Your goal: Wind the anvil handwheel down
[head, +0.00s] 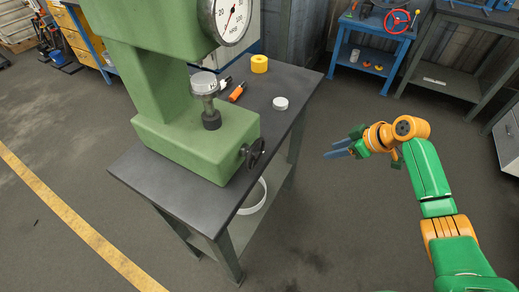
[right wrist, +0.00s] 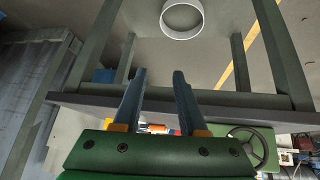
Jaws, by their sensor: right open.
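The green hardness tester (head: 190,148) stands on a dark table. Its black handwheel (head: 253,153) sits on the right side of the base, seen nearly edge-on. In the right wrist view, the handwheel (right wrist: 250,144) appears at the lower right with rim and spokes, partly behind my gripper body. The anvil (head: 204,84) is a round metal disc on a dark screw post above the base. My right gripper (head: 338,150) is open and empty, to the right of the handwheel and apart from it, beyond the table edge. Its two fingers (right wrist: 158,88) are spread. My left gripper is not in view.
On the table (head: 132,172) lie a yellow roll (head: 259,63), an orange-handled tool (head: 237,92) and a white disc (head: 280,103). A white round container (head: 254,197) is on the lower shelf. A blue bench (head: 364,48) stands behind. The floor around my right gripper is clear.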

